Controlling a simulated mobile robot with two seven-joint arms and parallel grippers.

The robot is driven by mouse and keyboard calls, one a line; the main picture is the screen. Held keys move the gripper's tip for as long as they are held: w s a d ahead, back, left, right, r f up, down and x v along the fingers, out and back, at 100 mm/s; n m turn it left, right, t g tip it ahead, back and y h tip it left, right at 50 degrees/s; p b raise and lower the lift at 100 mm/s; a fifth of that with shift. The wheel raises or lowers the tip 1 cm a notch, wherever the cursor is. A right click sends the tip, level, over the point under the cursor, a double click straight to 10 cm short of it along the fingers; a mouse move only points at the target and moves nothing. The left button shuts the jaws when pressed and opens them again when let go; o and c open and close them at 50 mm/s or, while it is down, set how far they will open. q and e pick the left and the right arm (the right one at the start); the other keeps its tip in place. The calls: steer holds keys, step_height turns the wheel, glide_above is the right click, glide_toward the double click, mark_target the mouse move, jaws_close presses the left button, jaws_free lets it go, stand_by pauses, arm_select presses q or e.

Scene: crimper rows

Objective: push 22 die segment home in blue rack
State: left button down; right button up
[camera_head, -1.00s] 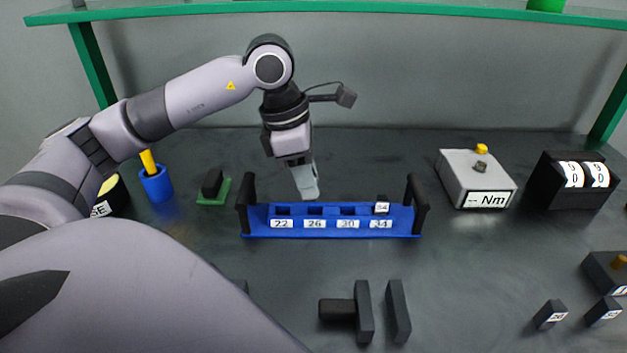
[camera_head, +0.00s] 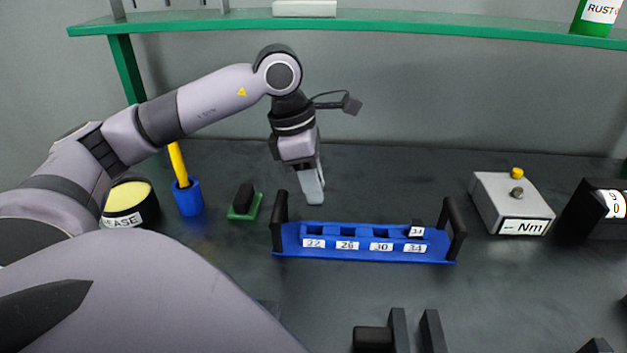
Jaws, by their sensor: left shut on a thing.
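The blue rack (camera_head: 290,247) lies on the dark bench, with slots labelled 22, 26, 30 and 34 from left to right. The 22 slot (camera_head: 314,230) looks dark and empty, like the 26 and 30 slots. My left gripper (camera_head: 313,190) points down above and behind the rack's left end, apart from it. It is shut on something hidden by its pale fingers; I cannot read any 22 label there. My right gripper is not in view.
Black upright posts (camera_head: 280,219) stand at both rack ends. A green base with a black block (camera_head: 244,202), a blue cup (camera_head: 188,199) and a grease tin (camera_head: 129,204) stand left. A Nm box (camera_head: 511,203) stands right. Black plates (camera_head: 399,330) stand in front.

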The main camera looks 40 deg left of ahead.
arm_select(q)
steer(key=shift+f+b, duration=1.85)
steer(key=shift+f, duration=0.7)
steer(key=shift+f+b, duration=0.3)
steer(key=shift+b, duration=0.15)
steer(key=shift+f+b, duration=1.15)
steer(key=c, duration=0.8)
jaws_free()
